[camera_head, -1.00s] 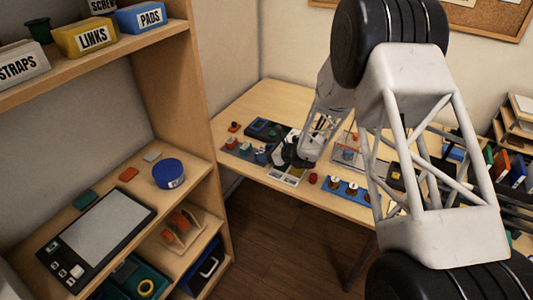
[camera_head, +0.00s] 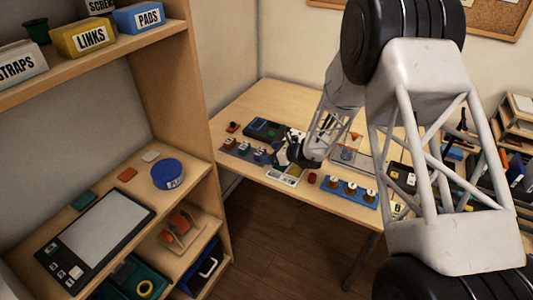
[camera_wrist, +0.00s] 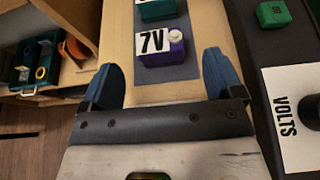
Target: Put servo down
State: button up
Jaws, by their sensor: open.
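My gripper (camera_wrist: 160,64) is open, with its two blue fingertips spread apart in the wrist view. A purple block labelled 7V (camera_wrist: 162,48), with a pale round knob, sits on a grey mat (camera_wrist: 178,73) just beyond the space between the fingers. Nothing is gripped. A teal block (camera_wrist: 158,9) sits behind it, cut off by the frame edge. In the head view my gripper (camera_head: 284,156) is low over the table beside the row of small blocks (camera_head: 243,149). No part is clearly recognisable as a servo.
A dark unit with a VOLTS card (camera_wrist: 290,115) and a green block (camera_wrist: 272,14) lies right of the fingers. A shelf unit (camera_head: 165,90) stands left.

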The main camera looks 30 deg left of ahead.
jog(key=v, duration=0.9)
jog(key=shift+d, duration=0.1)
dwell(0.5)
jog(key=shift+d+r, duration=0.2)
jog(key=shift+r, duration=0.2)
jog(key=s+d+r+n+h, duration=0.2)
jog(key=s+d+r+n, duration=0.15)
jog(key=d+r, duration=0.4)
jog(key=s+d+r+n+g+h, duration=0.1)
jog(key=s+d+r+n, duration=0.2)
jog(key=s+d+r, duration=0.35)
jog(key=s+d+r+n+h, duration=0.2)
jog(key=s+d+r+n, duration=0.1)
jog(key=d+r, duration=0.55)
jog(key=s+d+r+n+t+h, duration=0.1)
jog(key=s+d+r+n+h, duration=0.1)
jog(key=s+d, duration=0.6)
jog(key=s+d+r+n+t+h, duration=0.1)
jog(key=s+d+r+n+h, duration=0.2)
jog(key=s+d, duration=0.6)
jog(key=s+d+r+n+t+h, duration=0.1)
jog(key=s+d+r+n+h, duration=0.1)
jog(key=s+d, duration=0.7)
jog(key=shift+d+r+n+t+h, duration=0.3)
jog(key=shift+d+n+h, duration=0.4)
jog(key=shift+h, duration=0.1)
